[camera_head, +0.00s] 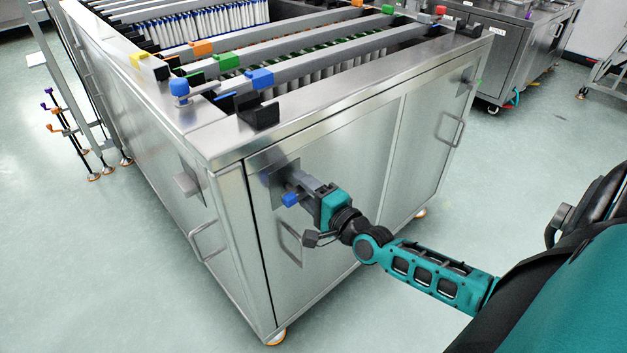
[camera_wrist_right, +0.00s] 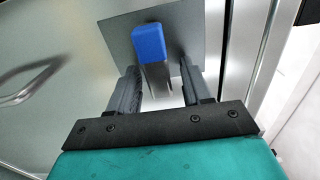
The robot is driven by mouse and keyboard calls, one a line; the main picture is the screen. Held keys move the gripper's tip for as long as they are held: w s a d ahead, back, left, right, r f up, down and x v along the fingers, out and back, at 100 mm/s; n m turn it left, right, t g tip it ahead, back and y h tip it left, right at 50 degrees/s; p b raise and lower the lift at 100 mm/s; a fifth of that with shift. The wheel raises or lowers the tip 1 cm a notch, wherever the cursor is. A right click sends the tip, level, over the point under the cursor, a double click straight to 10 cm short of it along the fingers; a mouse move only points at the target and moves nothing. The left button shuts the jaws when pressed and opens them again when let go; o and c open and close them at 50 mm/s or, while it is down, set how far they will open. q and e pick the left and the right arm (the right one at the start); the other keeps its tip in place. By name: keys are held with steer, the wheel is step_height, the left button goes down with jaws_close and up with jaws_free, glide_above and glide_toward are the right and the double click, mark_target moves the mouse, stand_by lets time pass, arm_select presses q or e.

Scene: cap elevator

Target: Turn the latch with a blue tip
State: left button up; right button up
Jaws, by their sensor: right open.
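The latch with a blue tip (camera_head: 290,199) sits on a square plate on the front face of the steel cabinet, near its left corner. In the right wrist view the blue tip (camera_wrist_right: 149,43) points toward the camera, with a grey bar below it. My right gripper (camera_head: 297,184) is at the latch. In the right wrist view its two fingers (camera_wrist_right: 160,85) are apart, one on each side of the latch's bar. I cannot tell whether either finger touches it. My left gripper is not in view.
The steel cabinet (camera_head: 345,150) has door handles, including one at the right (camera_head: 450,128). Another latch (camera_head: 467,83) is at its far right. Rails with coloured blocks lie on top. A thin stand (camera_head: 62,128) is at the left. The floor in front is clear.

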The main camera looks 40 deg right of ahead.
arm_select(q)
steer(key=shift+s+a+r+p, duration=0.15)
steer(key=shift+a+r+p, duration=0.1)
steer(key=shift+p, duration=0.15)
arm_select(e)
steer(key=s+d, duration=0.1)
steer(key=s, duration=1.1)
steer(key=shift+s, duration=0.35)
arm_select(q)
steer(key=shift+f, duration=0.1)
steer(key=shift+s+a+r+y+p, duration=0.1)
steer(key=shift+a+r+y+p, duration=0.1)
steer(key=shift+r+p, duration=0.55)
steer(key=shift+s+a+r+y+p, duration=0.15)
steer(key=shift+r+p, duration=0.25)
steer(key=shift+p, duration=0.5)
arm_select(e)
steer(key=s+a+f+n+g, duration=0.2)
steer(key=a+f+n+g, duration=0.1)
steer(key=a+n, duration=0.4)
steer(key=s+a+f+n+g, duration=0.3)
steer(key=a+n, duration=0.5)
steer(key=n, duration=0.4)
steer(key=shift+a+f+n+g, duration=0.2)
steer(key=shift+f+n+g, duration=0.2)
steer(key=shift+f+g, duration=0.25)
